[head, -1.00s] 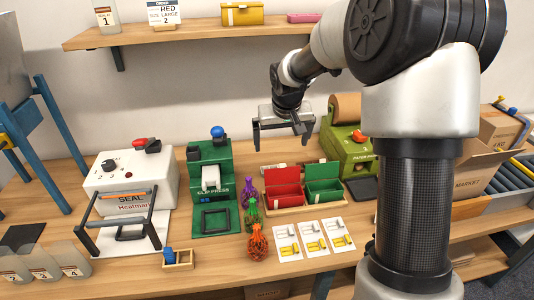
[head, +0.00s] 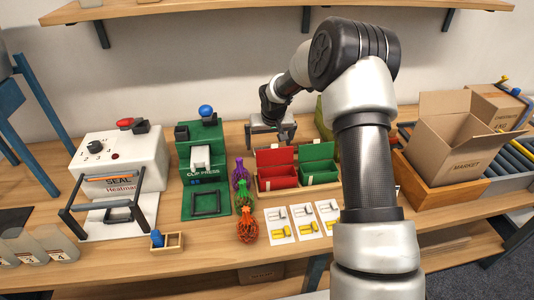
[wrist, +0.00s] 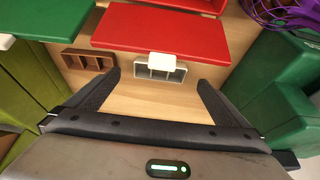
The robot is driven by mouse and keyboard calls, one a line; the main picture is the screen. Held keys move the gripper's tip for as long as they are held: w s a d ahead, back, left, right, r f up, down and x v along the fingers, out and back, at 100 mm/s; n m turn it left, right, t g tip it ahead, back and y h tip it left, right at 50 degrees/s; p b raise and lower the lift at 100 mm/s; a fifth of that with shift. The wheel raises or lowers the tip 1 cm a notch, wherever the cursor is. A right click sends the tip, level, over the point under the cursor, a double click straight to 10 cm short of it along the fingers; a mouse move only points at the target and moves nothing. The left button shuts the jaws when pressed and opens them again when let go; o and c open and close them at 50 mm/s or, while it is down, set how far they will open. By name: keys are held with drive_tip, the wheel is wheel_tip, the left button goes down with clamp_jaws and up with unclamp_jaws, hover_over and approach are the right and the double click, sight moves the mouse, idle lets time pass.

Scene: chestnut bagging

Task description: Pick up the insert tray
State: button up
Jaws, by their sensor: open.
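In the wrist view, a small grey compartmented insert tray (wrist: 160,71) lies on the wooden table just beyond the red lid (wrist: 165,30). The lid's white tab covers part of its top edge. A similar brown tray (wrist: 88,62) lies left of it. I cannot tell from the pictures which one the task means. My gripper (wrist: 160,82) is open and empty, its fingers on either side of the grey tray, with the brown tray outside the left finger. In the head view my gripper (head: 270,142) is behind the red box (head: 276,176); both trays are hidden there.
A green box (head: 318,172) stands beside the red one. The green clip press (head: 203,158) is to their left, with purple, green and orange net bags (head: 246,228) between. The heat sealer (head: 118,160) is farther left. A cardboard carton (head: 465,150) stands at right.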

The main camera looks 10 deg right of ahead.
sight(267, 147)
drive_tip(key=x, duration=0.2)
drive_tip(key=w+x, duration=0.1)
drive_tip(key=x, duration=0.2)
drive_tip(key=shift+f, duration=0.1)
drive_tip(key=c, duration=1.1)
